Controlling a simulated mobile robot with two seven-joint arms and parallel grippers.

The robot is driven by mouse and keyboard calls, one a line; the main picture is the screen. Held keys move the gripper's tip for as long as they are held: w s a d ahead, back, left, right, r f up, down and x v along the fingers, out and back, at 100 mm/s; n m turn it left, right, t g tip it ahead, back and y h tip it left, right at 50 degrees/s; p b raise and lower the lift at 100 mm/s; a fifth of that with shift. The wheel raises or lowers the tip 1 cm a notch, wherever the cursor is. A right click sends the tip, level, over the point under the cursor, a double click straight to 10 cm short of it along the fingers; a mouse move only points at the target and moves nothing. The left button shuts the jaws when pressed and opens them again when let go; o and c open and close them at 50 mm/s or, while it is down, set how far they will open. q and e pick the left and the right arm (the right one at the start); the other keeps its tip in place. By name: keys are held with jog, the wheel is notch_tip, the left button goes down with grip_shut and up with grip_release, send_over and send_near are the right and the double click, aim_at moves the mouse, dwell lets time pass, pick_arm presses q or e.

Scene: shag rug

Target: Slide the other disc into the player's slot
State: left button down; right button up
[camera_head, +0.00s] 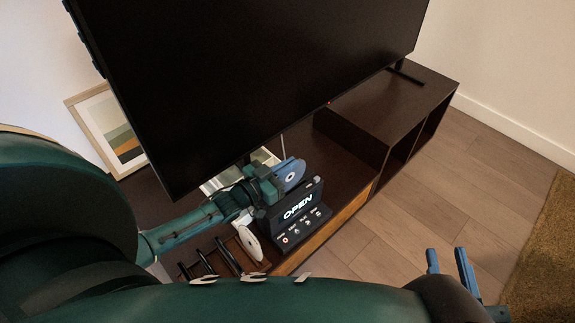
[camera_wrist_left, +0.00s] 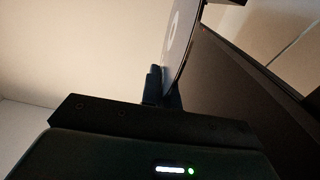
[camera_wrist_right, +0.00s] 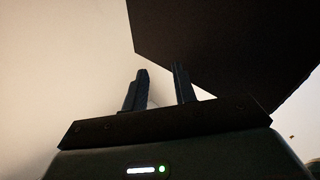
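The black player (camera_head: 309,222) stands on the cabinet with its display reading OPEN. My left gripper (camera_head: 277,181) is shut on a blue-grey disc (camera_head: 291,174) with a pale centre, held upright just above and behind the player; I cannot tell whether it touches the slot. The disc (camera_wrist_left: 181,40) also shows edge-on between the fingers in the left wrist view. A white disc (camera_head: 249,243) stands tilted at the rack (camera_head: 225,263), left of the player. My right gripper (camera_head: 452,266) is open and empty, off to the right over the floor; its fingers are apart in the right wrist view (camera_wrist_right: 160,88).
A large black television (camera_head: 250,75) rises right behind the player. The dark cabinet (camera_head: 345,150) has open shelves at right. A framed picture (camera_head: 108,130) leans on the wall. A rug (camera_head: 545,265) lies at lower right; the wooden floor between is clear.

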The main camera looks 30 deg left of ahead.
aim_at(288, 191)
pick_arm(q)
jog(key=shift+f+b, duration=0.35)
jog(key=shift+f, duration=0.05)
pick_arm(e)
jog(key=shift+f, duration=0.5)
pick_arm(q)
jog(key=shift+f, duration=0.1)
jog(key=shift+f+b, duration=0.3)
jog(key=shift+b, duration=0.05)
jog(key=shift+f, duration=0.1)
pick_arm(e)
jog(key=shift+s+a+r, duration=0.15)
jog(key=shift+a+r, duration=0.1)
jog(key=shift+r, duration=0.1)
pick_arm(q)
jog(key=shift+f+b, duration=0.8)
jog(key=shift+f, duration=0.05)
pick_arm(e)
jog(key=shift+a+y, duration=0.1)
jog(key=shift+y, duration=0.3)
pick_arm(q)
jog(key=c, duration=2)
grip_release()
jog(key=shift+r, duration=0.1)
jog(key=o, duration=0.4)
pick_arm(e)
jog(key=shift+r+t, duration=0.1)
jog(key=shift+t, duration=0.2)
